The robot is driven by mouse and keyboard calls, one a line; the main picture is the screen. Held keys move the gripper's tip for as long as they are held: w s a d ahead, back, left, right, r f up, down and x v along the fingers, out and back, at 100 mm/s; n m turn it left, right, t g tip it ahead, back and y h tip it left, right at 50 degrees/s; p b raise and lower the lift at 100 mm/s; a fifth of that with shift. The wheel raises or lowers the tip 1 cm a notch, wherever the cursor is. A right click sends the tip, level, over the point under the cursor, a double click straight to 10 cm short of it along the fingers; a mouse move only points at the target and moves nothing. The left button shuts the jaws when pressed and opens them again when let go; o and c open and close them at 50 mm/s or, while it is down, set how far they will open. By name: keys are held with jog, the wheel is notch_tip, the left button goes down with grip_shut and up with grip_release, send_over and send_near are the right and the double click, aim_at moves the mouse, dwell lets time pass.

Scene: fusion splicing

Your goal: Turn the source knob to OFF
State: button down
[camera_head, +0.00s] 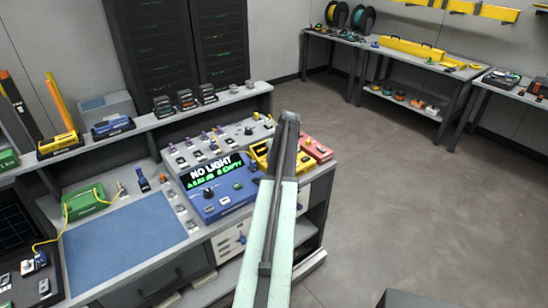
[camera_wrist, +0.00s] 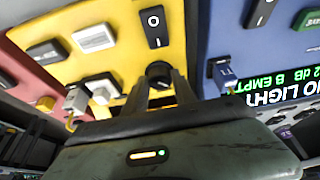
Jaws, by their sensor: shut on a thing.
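The yellow source unit (camera_wrist: 125,50) fills the upper left of the wrist view, and part of it shows beside my arm in the head view (camera_head: 259,153). Its black source knob (camera_wrist: 158,71) sits low on the face, below a black rocker switch (camera_wrist: 153,27). My gripper (camera_wrist: 160,80) has its two fingers on either side of the knob, shut on it. The fingers hide part of the knob, and I cannot read its pointer or an OFF mark. In the head view my arm hides the gripper and the knob.
A blue meter (camera_head: 222,200) stands left of the yellow unit, its display reading NO LIGHT. A red unit (camera_head: 315,149) stands to the right. A cable connector (camera_wrist: 76,102) is plugged in near my finger. A blue mat (camera_head: 120,250) lies on the bench; the floor at right is clear.

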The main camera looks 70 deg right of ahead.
jog(key=shift+s, duration=0.25)
jog(key=c, duration=1)
grip_release()
jog(key=shift+w, duration=0.1)
jog(key=shift+r, duration=0.15)
jog(key=p+v, duration=0.7)
jog(key=shift+a+r, duration=0.1)
jog(key=shift+r, duration=0.1)
